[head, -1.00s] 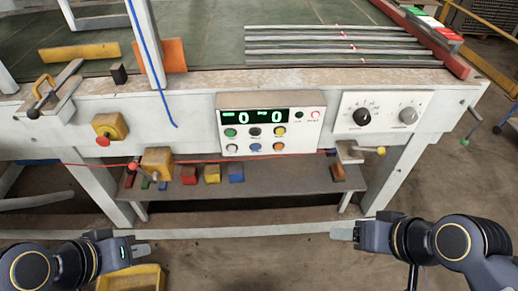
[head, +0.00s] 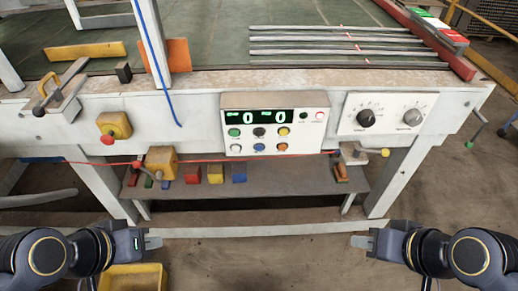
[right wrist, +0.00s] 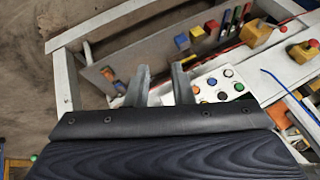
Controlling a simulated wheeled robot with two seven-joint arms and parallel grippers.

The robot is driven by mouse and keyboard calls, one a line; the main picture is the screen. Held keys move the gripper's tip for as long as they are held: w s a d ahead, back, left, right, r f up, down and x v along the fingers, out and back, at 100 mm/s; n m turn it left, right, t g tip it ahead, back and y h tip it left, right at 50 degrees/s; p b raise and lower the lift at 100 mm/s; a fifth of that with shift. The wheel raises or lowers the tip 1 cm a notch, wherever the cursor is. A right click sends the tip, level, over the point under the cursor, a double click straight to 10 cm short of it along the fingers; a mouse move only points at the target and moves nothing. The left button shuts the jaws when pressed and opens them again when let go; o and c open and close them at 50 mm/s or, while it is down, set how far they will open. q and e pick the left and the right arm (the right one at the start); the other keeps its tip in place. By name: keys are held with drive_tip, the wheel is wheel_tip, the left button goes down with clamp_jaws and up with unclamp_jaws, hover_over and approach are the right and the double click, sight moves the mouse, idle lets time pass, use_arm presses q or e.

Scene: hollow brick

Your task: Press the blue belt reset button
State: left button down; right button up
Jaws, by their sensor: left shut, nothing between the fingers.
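The blue button (head: 258,148) is in the middle of the lower row on the white control panel (head: 226,116), between a white and an orange button. In the right wrist view the blue button (right wrist: 211,82) shows beyond the fingers, to their right. My right gripper (head: 362,241) is low and right of the panel, well apart from it. Its fingers stand apart and empty in the right wrist view (right wrist: 160,72). My left gripper (head: 154,243) is shut and empty, low and left of the panel.
A knob panel (head: 387,113) sits right of the button panel. A yellow box with a red button (head: 114,125) is at the left. A shelf (head: 285,188) with coloured blocks lies below. A yellow bin (head: 135,277) stands under my left gripper.

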clamp_jaws()
idle(1.3)
